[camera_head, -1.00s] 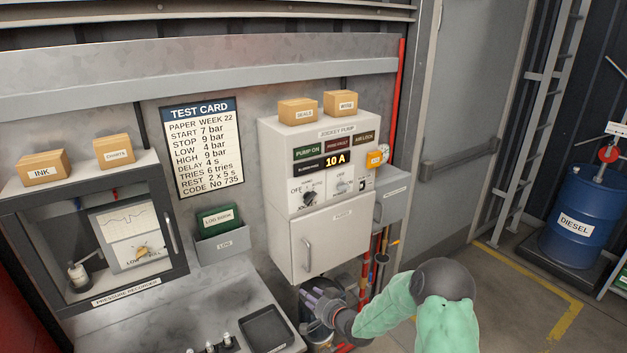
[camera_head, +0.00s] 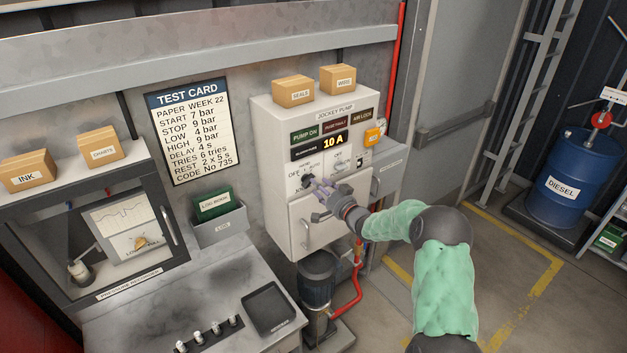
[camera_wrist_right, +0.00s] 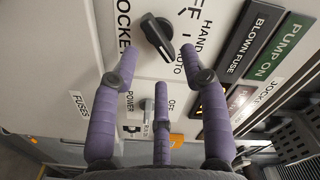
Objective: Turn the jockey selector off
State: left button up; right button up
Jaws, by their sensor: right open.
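The jockey pump panel (camera_head: 283,122) is a white box on the wall with lit labels and a "10 A" display. Its jockey selector (camera_wrist_right: 158,36) is a black pointer knob marked OFF, HAND and AUTO in the right wrist view. In the head view the selector (camera_head: 308,180) is partly covered by my gripper. My right gripper (camera_head: 313,190) is at the panel front; in the right wrist view its purple fingers (camera_wrist_right: 155,72) are spread open, with the knob just beyond and between the tips. I cannot tell whether they touch it. My left gripper is out of view.
A second switch (camera_wrist_right: 148,122), marked POWER and OFF, sits beside the selector. The panel's lower door has a handle (camera_head: 307,237). Boxes (camera_head: 293,91) stand on top. A pump motor (camera_head: 318,277) and red pipe stand below.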

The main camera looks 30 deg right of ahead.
aim_at(308, 180)
jog(key=w, duration=0.4)
jog(key=shift+a, duration=0.15)
jog(key=shift+r, duration=0.1)
grip_shut()
